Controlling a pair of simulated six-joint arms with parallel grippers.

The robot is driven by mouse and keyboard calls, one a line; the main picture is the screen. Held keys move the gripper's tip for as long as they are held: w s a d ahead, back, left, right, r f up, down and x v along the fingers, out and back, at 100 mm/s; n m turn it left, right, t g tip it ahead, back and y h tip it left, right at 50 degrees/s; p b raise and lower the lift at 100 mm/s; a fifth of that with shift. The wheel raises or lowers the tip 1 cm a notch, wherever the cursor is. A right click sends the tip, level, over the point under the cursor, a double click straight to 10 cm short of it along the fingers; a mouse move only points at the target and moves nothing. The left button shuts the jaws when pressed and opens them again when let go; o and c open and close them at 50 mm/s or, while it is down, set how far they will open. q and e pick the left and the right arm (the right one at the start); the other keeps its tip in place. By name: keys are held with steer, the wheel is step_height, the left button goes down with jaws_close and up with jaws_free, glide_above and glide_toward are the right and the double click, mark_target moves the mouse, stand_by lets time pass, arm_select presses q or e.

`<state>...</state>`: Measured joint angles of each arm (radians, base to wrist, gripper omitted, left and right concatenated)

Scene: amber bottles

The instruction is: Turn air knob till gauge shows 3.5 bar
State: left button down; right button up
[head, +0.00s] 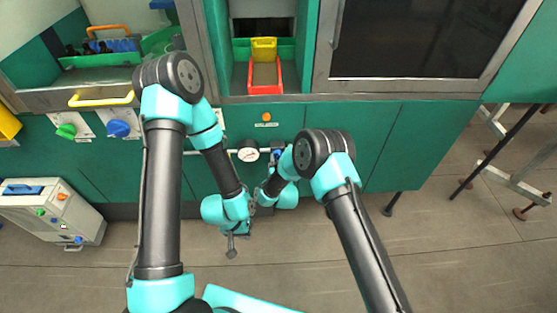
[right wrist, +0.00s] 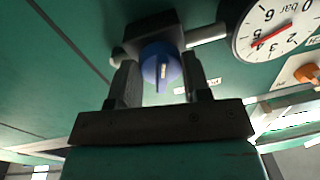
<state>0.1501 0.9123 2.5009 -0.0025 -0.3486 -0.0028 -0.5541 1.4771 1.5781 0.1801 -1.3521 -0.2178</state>
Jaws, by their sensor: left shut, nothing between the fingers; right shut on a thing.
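The blue air knob (right wrist: 160,66) sits on a dark valve block in the right wrist view, with a pale mark on its face. My right gripper (right wrist: 161,75) is shut on it, one finger at each side. The round white gauge (right wrist: 280,30) is beside it, cut by the picture's edge. Its red needle points close to the 4; the exact reading is too small to tell. In the head view the gauge (head: 248,154) is on the green cabinet front, left of the knob (head: 277,153). My left gripper (head: 231,253) is shut and empty, low over the floor.
A pipe runs along the cabinet front through the gauge and valve. An orange knob (head: 266,117) is above. Green (head: 66,131) and blue (head: 118,128) knobs are at left. A wheeled grey box (head: 50,208) stands on the floor; the floor in front is clear.

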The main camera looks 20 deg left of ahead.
steer(key=shift+n, duration=0.4)
steer(key=shift+r+n+g+h, duration=0.1)
steer(key=shift+n+g+h, duration=0.1)
steer(key=shift+n, duration=1.95)
steer(key=shift+r+n+g+h, duration=0.1)
steer(key=shift+n+h, duration=0.1)
steer(key=shift+n, duration=1.95)
steer(key=o, duration=0.9)
steer(key=shift+d, duration=0.1)
steer(key=v, duration=1.7)
steer(key=shift+s+f, duration=0.1)
steer(key=shift+s, duration=0.1)
